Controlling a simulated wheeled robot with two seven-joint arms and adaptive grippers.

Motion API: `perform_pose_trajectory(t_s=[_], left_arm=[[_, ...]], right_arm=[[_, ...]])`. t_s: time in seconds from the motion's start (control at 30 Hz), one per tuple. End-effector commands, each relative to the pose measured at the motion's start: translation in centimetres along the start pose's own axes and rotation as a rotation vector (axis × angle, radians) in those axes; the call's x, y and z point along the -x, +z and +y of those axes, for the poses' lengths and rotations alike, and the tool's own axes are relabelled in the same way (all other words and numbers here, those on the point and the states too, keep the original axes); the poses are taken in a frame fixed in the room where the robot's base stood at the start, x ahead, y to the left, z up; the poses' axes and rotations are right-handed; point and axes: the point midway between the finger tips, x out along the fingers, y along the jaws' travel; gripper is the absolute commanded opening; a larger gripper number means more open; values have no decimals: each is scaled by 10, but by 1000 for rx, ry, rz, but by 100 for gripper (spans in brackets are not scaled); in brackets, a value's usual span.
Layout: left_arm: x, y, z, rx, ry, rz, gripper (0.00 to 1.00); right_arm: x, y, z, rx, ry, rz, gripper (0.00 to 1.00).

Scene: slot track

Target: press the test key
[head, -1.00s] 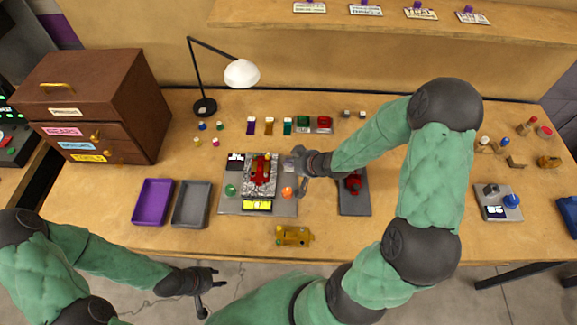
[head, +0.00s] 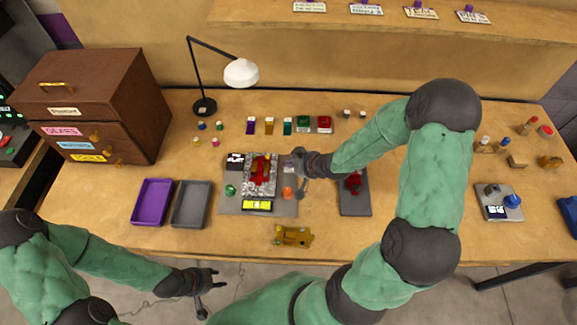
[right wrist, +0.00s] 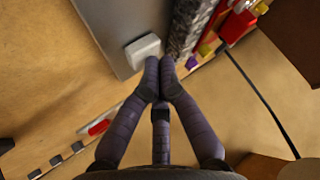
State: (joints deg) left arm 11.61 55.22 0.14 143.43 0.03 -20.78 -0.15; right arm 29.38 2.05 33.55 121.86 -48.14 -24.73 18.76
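A grey test plate (head: 230,207) lies in the middle of the table. It carries a rough grey block with a red car-like piece (head: 260,168), a green button (head: 230,190), an orange button (head: 287,193) and a yellow display (head: 257,205). A pale square key (right wrist: 143,48) stands near the plate's edge in the right wrist view; I cannot read any label on it. My right gripper (right wrist: 160,64) has its fingertips together, empty, just beside this key; contact cannot be told. My left gripper (head: 213,284) is open and empty in front of the table's front edge.
A purple tray (head: 152,224) and a grey tray (head: 178,221) lie left of the plate. A yellow piece (head: 292,236) lies in front. A dark plate with a red piece (head: 354,184) lies to the right. A lamp (head: 242,73) stands behind.

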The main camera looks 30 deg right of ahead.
Motion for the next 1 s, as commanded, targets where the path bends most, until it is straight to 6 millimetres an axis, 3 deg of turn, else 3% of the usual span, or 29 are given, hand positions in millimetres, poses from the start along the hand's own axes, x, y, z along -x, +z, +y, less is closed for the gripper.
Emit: perform_pose_trajectory(t_s=[1.0], left_arm=[[21,1,7,0,0,0,40]], right_arm=[[14,-13,-6,0,0,-1,0]])
